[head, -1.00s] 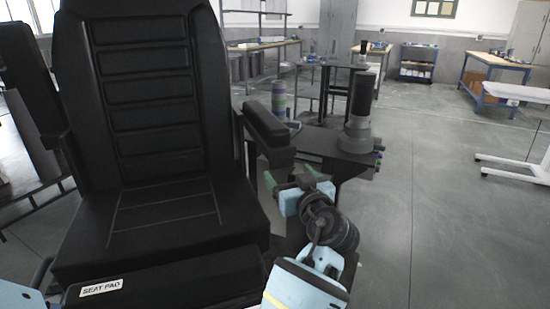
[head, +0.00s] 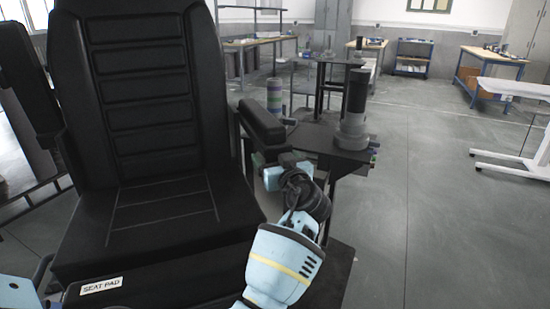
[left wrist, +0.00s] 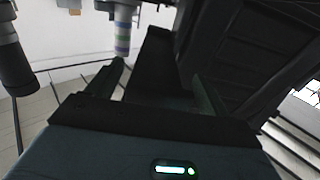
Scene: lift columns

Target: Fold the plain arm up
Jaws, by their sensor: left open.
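A black padded chair (head: 140,120) fills the left half of the head view. The armrest on its right side (head: 260,121) lies level, pointing forward. The armrest on its left side (head: 28,82) stands steeply tilted up. I see no marking on either armrest. My left gripper (head: 280,162) is just below the front end of the level armrest, its fingers mostly hidden behind my wrist. In the left wrist view my left gripper (left wrist: 160,72) is open, with a dark piece, apparently the level armrest (left wrist: 153,62), between its fingers. I cannot tell whether they touch. My right gripper is not in view.
A small dark table (head: 315,140) right of the chair carries a grey and black cylinder (head: 356,110) and a striped cylinder (head: 274,97), close to my left arm. A white-topped table (head: 515,88) stands far right. The floor (head: 440,200) between is clear.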

